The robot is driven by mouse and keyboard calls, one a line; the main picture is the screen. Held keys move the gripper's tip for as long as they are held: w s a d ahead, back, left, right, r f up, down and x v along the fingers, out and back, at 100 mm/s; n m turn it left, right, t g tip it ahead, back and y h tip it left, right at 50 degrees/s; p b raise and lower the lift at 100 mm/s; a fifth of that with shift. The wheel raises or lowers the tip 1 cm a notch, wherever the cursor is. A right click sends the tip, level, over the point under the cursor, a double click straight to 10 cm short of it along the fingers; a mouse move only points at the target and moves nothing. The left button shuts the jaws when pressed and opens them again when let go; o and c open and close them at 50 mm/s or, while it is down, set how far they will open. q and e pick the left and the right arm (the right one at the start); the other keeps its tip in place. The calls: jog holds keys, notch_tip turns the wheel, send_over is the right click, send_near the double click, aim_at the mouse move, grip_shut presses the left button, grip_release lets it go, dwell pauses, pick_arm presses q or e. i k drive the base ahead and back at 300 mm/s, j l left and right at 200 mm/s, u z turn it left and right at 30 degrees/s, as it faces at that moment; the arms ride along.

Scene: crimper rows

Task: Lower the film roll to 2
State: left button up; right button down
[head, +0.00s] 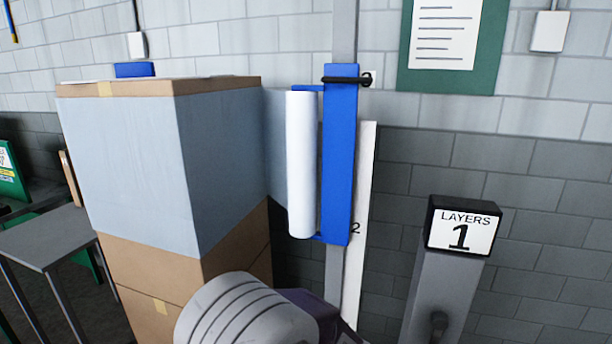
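The white film roll (302,165) stands upright on a blue carriage (339,150) on a grey mast (344,30). A black handle (345,80) sticks out sideways near the carriage top. A white scale strip (362,165) stands behind and to the right of the carriage. Its mark 2 (355,228) shows just right of the carriage's lower end, slightly above its bottom edge; no other number is visible. A grey, ribbed link of my arm rises at the bottom centre, with a dark purple part beside it. I see no gripper fingers.
A stack of cardboard boxes (150,258) stands left of the roll, its upper part wrapped in pale blue film (130,150). A grey post with a sign reading LAYERS 1 (461,231) stands right. A grey table (40,237) is far left.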

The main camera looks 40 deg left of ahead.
aim_at(292, 156)
jog(key=k+u, duration=0.15)
jog(key=u, duration=1.05)
